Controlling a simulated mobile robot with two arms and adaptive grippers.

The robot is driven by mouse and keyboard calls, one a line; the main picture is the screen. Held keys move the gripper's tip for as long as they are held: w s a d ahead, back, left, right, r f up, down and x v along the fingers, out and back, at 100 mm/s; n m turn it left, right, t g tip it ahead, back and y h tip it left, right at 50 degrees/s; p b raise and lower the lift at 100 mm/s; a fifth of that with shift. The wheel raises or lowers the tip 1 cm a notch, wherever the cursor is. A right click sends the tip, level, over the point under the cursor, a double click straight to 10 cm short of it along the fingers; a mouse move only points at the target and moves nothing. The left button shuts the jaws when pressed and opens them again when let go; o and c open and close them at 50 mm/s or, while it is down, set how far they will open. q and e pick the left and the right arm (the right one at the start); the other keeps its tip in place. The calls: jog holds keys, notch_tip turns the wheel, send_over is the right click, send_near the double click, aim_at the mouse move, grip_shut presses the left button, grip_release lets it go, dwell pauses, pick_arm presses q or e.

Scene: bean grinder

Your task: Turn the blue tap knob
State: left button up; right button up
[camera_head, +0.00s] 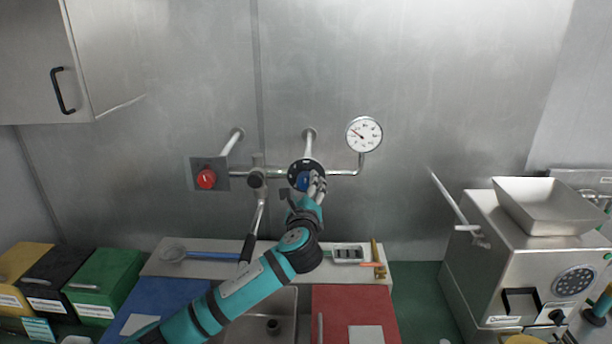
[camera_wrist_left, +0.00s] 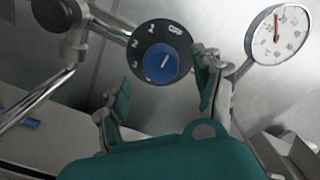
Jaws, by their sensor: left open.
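The blue tap knob (camera_head: 304,180) sits at the centre of a black numbered dial (camera_head: 296,166) on the wall pipe. In the left wrist view the knob (camera_wrist_left: 162,64) shows whole, with a white pointer line, inside the black dial (camera_wrist_left: 141,45). My left gripper (camera_head: 303,194) reaches up to the knob from below and partly covers it. In the left wrist view its two fingers (camera_wrist_left: 162,94) are spread apart, one below left of the knob and one to its right. Nothing shows between the fingertips, and I cannot tell whether a finger touches the knob. My right gripper is not in view.
A red button (camera_head: 206,179) is left of the dial and a pressure gauge (camera_head: 364,134) is at its upper right. A spout with a black handle (camera_head: 249,247) hangs left of my gripper. A steel grinder (camera_head: 520,259) stands at the right. Coloured bins (camera_head: 108,279) stand at the left.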

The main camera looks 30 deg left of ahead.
aim_at(306, 184)
pick_arm(q)
jog(key=p+x, duration=0.1)
jog(key=x, duration=0.2)
jog(key=shift+w+a+r, duration=0.1)
jog(key=shift+w+r, duration=0.05)
jog(key=shift+w, duration=0.2)
jog(key=shift+w+a, duration=0.25)
jog(key=shift+w, duration=0.1)
jog(key=c, duration=1.2)
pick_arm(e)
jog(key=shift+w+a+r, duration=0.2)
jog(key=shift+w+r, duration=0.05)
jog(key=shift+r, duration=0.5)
